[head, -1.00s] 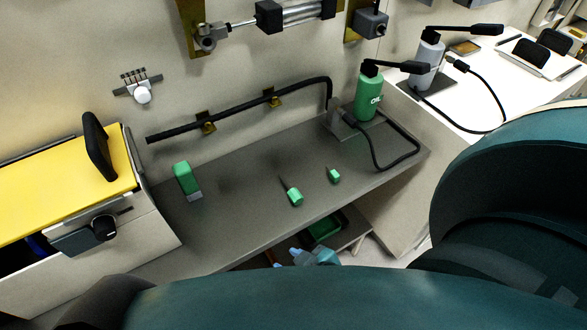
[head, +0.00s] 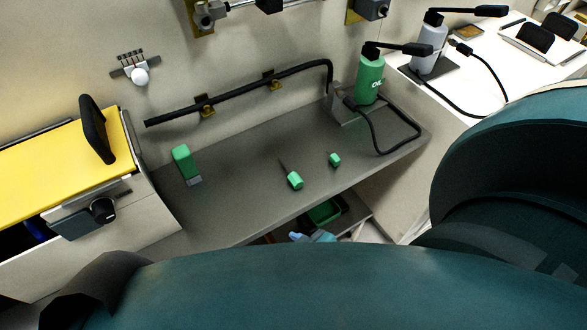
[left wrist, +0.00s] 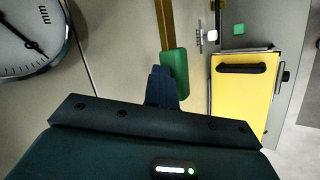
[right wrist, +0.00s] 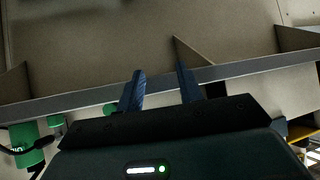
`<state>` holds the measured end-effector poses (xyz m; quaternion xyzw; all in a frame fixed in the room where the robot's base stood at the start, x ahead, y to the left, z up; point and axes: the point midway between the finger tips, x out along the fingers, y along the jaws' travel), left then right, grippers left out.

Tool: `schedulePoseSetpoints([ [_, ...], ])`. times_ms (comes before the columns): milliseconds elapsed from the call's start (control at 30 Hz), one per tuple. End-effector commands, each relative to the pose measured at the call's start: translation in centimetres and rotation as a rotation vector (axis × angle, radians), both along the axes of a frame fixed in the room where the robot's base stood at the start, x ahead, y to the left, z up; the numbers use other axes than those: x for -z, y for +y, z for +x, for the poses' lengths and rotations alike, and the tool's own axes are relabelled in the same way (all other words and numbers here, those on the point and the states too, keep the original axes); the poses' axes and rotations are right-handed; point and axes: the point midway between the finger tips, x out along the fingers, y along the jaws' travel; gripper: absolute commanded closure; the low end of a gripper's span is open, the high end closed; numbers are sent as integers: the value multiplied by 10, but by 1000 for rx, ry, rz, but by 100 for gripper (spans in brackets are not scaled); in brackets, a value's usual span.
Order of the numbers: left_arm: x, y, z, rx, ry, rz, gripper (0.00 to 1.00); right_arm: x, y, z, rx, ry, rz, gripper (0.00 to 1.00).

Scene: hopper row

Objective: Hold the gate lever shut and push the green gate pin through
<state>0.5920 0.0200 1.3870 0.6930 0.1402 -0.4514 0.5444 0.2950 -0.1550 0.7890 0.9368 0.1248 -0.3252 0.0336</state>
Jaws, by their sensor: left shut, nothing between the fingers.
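In the left wrist view a green handle (left wrist: 174,72) on a brass bar (left wrist: 164,25) looks like the gate lever. My left gripper (left wrist: 160,72) is shut and empty, its fingers close beside this handle; I cannot tell whether they touch. My right gripper (right wrist: 161,68) is open and empty, in front of a grey edge. In the head view two green pieces with thin dark shafts lie on the bench, a larger one (head: 295,180) and a smaller one (head: 334,160). I cannot tell whether either is the gate pin. Neither gripper shows in the head view.
A green block (head: 182,163) lies on the grey bench (head: 240,180). A green oil bottle (head: 369,82) and a looping black cable stand at its right end. A yellow-lidded box (head: 50,170) is at the left. A round gauge (left wrist: 30,38) shows in the left wrist view.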

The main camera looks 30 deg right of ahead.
Motion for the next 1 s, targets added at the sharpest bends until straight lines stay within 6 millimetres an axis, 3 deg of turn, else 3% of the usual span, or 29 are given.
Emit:
schedulePoseSetpoints([
  [33, 9, -4, -2, 9, 16, 8, 100, 2, 0, 0, 0, -1, -1, 64],
  [433, 9, -4, -2, 9, 17, 10, 100, 2, 0, 1, 2, -1, 0, 64],
  [533, 9, -4, -2, 9, 17, 10, 100, 5, -5, 3, 22, -6, 1, 56],
  [600, 9, -4, -2, 9, 17, 10, 100, -6, -19, 6, 67, -48, 4, 51],
  [833, 9, -4, -2, 9, 17, 10, 100, -64, -79, 9, 238, -242, 15, 50],
  [1000, 9, -4, -2, 10, 18, 11, 100, -69, -90, 28, 263, -284, 16, 50],
])
